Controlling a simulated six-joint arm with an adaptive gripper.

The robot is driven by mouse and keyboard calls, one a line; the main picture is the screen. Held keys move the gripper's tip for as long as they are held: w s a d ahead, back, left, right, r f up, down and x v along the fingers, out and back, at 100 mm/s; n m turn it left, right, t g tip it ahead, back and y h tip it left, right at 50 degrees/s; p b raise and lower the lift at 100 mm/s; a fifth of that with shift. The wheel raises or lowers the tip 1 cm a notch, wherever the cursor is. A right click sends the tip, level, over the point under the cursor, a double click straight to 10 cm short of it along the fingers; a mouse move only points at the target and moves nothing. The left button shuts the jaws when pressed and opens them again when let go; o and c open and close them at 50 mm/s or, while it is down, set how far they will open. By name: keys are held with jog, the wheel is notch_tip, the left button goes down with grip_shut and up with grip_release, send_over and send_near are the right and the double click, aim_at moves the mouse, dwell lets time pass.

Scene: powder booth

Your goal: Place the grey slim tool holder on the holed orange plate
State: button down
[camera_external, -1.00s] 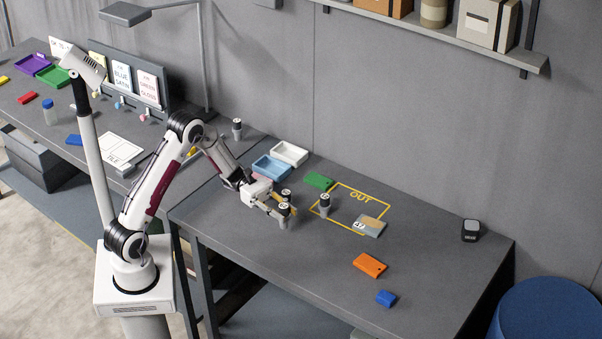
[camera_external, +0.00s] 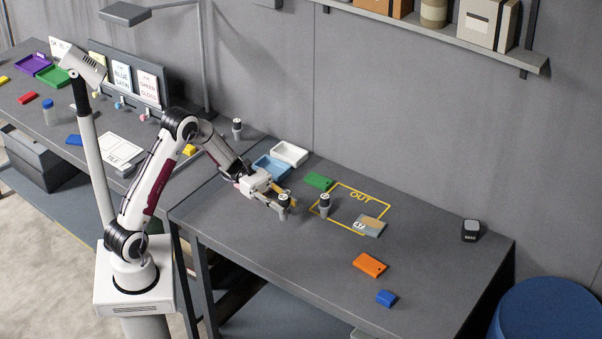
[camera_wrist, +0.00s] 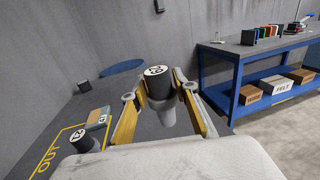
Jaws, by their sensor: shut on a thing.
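My gripper (camera_external: 279,204) is shut on a grey tool holder (camera_external: 283,211) with a dark upper part and a white numbered disc on top. In the wrist view the same holder (camera_wrist: 160,84) is upright between the yellow-sided fingers (camera_wrist: 162,108). The external view does not show clearly whether its foot is clear of the table. The orange plate (camera_external: 369,265) lies flat on the table to the right and nearer the front edge, with nothing on it. Its holes are too small to make out. I cannot find it in the wrist view.
A similar holder (camera_external: 325,206) stands right of my gripper at the yellow OUT outline (camera_external: 350,187). A grey-and-tan block (camera_external: 368,227) lies there too. A green block (camera_external: 318,181), blue tray (camera_external: 271,168) and white tray (camera_external: 289,153) are behind.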

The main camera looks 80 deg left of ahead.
jog(key=w+d+m+g+h, duration=0.1)
jog(key=w+d, duration=0.5)
jog(key=d, duration=0.3)
jog(key=w+d+g, duration=0.1)
jog(key=w+d, duration=0.5)
jog(key=d, duration=0.4)
jog(key=w+d+r+n+t+y, duration=0.1)
jog(key=w+d+n+t+y, duration=0.2)
jog(key=w, duration=0.6)
jog(key=w+a+r+n+t+y, duration=0.1)
jog(key=w+a+t+y, duration=0.1)
jog(key=w, duration=0.4)
jog(key=shift+w+a+n+t, duration=0.3)
jog(key=shift+a+n+t, duration=0.15)
jog(key=shift+t, duration=0.25)
jog(key=shift+f, duration=3)
jog(key=shift+f, duration=0.1)
